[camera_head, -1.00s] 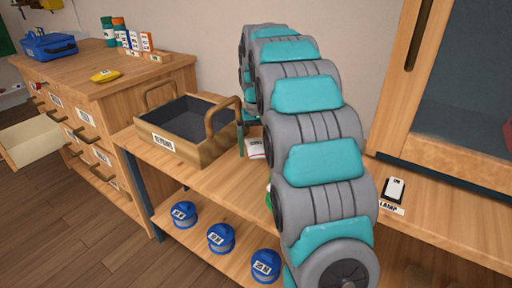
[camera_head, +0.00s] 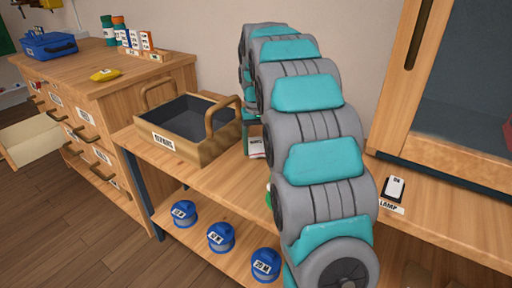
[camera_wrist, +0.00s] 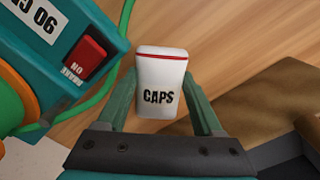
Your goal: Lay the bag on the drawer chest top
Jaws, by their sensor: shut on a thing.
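A small white bag (camera_wrist: 160,83) with a red stripe and the word CAPS shows in the wrist view. My gripper (camera_wrist: 164,100) is shut on it, with a green finger at each side. Wooden bench top shows behind it. The wooden drawer chest (camera_head: 138,72) stands at the left in the head view, well left of my arm. Its top has bare wood around a yellow item. My gripper is largely hidden behind my arm in the head view, and I cannot make out the bag there for sure.
A wooden tray (camera_head: 205,151) with handles sits on the bench between chest and arm. On the chest are a yellow item (camera_head: 105,75), a blue toolbox (camera_head: 48,46), and several bottles and boxes at the back. A drawer (camera_head: 33,143) stands open. A teal machine (camera_wrist: 62,60) is close to my gripper.

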